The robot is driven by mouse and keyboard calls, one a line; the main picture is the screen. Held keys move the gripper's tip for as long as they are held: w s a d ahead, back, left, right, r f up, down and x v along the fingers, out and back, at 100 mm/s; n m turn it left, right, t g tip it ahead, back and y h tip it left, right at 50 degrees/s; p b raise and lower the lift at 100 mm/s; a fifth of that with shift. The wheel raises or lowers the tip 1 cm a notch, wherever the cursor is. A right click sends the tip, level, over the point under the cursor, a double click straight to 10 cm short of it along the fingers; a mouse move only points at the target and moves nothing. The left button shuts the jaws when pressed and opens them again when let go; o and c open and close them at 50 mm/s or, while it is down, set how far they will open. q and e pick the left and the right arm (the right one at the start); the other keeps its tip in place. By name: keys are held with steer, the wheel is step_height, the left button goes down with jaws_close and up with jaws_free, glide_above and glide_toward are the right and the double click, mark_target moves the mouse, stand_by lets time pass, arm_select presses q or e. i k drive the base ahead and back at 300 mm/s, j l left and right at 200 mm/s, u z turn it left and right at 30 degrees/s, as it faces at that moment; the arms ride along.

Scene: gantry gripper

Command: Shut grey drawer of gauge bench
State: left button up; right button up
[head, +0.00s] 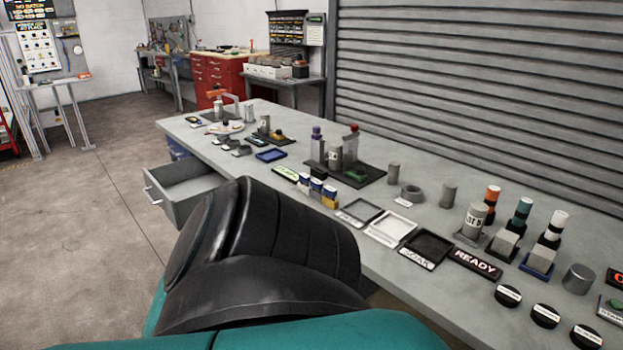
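The grey drawer (184,190) stands pulled out from the near long side of the gauge bench (385,250), toward its far end. Its inside looks empty, and its front with a bar handle (153,196) faces left over the floor. A blue drawer front (178,149) shows beyond it under the bench top, apparently shut. My own black and teal body part fills the lower middle and hides the bench front to the right of the grey drawer. Neither of my grippers is in view.
The bench top holds several gauges, cylinders, trays and labelled blocks, including a READY sign (474,263). Open concrete floor (75,240) lies left of the drawer. A red cabinet (222,80) and a metal stand (55,100) are farther back. A grey shutter (480,90) lies behind the bench.

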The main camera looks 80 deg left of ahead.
mark_target(177, 188)
steer(key=u, duration=3.55)
steer(key=i+j+z, duration=0.15)
steer(key=z, duration=0.25)
steer(key=i+j+z, duration=0.2)
steer(key=z, duration=0.2)
steer(key=i+j+z, duration=0.2)
steer(key=i+j, duration=0.15)
steer(key=j, duration=0.25)
steer(key=i+j+z, duration=0.15)
steer(key=j, duration=0.15)
steer(key=i+j, duration=0.2)
steer(key=j, duration=0.15)
steer(key=i+j, duration=0.15)
steer(key=j, duration=0.25)
steer(key=i+j, duration=0.2)
steer(key=j, duration=0.15)
steer(key=i+j, duration=0.15)
steer(key=j, duration=0.25)
